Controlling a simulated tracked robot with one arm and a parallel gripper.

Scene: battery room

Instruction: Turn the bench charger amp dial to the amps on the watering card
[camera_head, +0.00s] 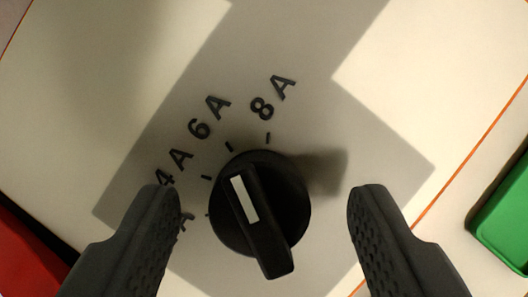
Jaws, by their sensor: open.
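The amp dial (293,190) is a round black knob with a raised bar grip and a white pointer mark (244,199). It sits on a pale panel face. The pointer aims up and left, roughly at the tick beside 6A (209,117). The 8A label (273,97) is to the right of it and the 4A label (173,167) to the left. A further label below 4A is mostly hidden by my left finger. My gripper (265,200) is open, with one finger on each side of the dial and a gap on both sides. No watering card is in view.
The pale panel (440,70) is flat and clear around the dial, with a thin orange line along its right edge. A green object (505,222) lies at the right edge and a red one (25,262) at the lower left. My shadow falls across the panel.

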